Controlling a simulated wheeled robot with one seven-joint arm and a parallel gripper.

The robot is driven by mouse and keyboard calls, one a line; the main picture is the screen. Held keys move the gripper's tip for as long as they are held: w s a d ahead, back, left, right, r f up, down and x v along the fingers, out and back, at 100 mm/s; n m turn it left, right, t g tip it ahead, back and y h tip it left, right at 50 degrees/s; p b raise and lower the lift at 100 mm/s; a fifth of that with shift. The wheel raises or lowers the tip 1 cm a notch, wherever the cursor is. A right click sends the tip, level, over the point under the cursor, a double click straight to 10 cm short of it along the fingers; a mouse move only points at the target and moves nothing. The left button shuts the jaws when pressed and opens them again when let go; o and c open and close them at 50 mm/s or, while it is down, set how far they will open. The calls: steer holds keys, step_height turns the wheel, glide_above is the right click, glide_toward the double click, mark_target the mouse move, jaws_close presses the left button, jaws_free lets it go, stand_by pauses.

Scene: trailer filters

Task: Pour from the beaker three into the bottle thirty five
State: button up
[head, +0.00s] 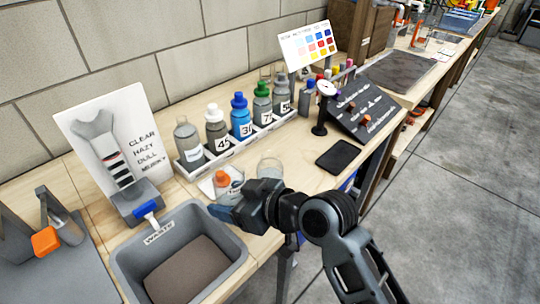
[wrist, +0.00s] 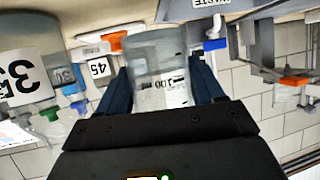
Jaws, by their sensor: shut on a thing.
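My gripper (head: 228,204) is shut on a clear beaker (head: 231,185), low over the bench. In the wrist view the beaker (wrist: 158,70) sits between both fingers (wrist: 160,95), its label partly covered and hard to read. The head view shows the start of a word like "Th" on it. The wrist view appears upside down. It shows a greyish clear vessel labelled 35 (wrist: 22,78) close at the left. This seems to be the open clear vessel (head: 270,168) just right of the beaker in the head view, its lower part hidden by my gripper.
A grey waste bin (head: 238,243) lies just left of and below my gripper. An orange object (head: 222,178) is beside the beaker. A black pad (head: 340,155) lies to the right, with a dark sloped board (head: 375,100) beyond it.

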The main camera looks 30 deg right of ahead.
mark_target(239, 184)
steer(key=shift+a, duration=0.1)
steer(key=shift+r+p, duration=0.35)
step_height(239, 184, up, 4)
steer(key=p, duration=0.3)
steer(key=shift+r+p, duration=0.2)
steer(key=shift+p, duration=0.2)
